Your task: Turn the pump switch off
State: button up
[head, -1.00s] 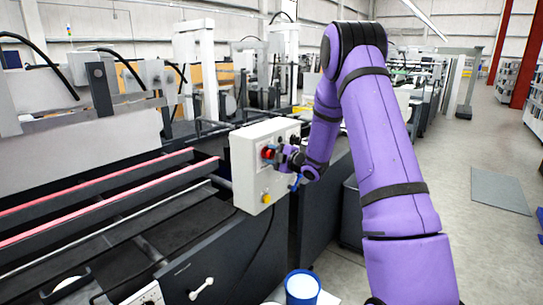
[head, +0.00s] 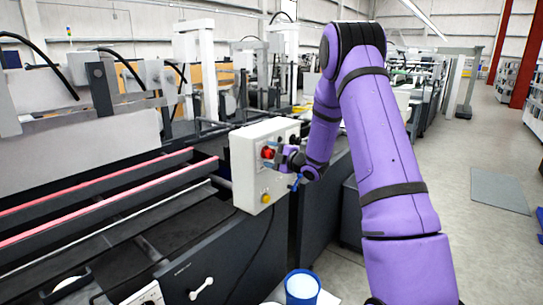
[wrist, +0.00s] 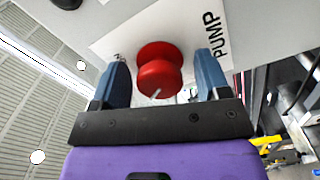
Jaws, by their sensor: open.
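The pump switch is a red knob (wrist: 160,72) with a pale mark on its face, on a white plate labelled PUMP (wrist: 212,35) in the wrist view. In the head view the red knob (head: 267,153) sits on the front of a light grey control box (head: 245,178). My gripper (wrist: 160,82) is open, with one blue finger on each side of the knob. Gaps show between the knob and both fingers, so it is not gripped. In the head view my gripper (head: 277,155) is at the box front, and its fingers partly cover the knob's surroundings.
A yellow button (head: 266,198) is lower on the same box. Red-edged rails (head: 100,205) of the machine run to the left. The aisle floor (head: 480,240) to the right is mostly clear.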

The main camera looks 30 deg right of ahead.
jog(key=shift+s, duration=0.1)
jog(key=v, duration=1)
jog(key=shift+s, duration=0.3)
jog(key=shift+d, duration=0.15)
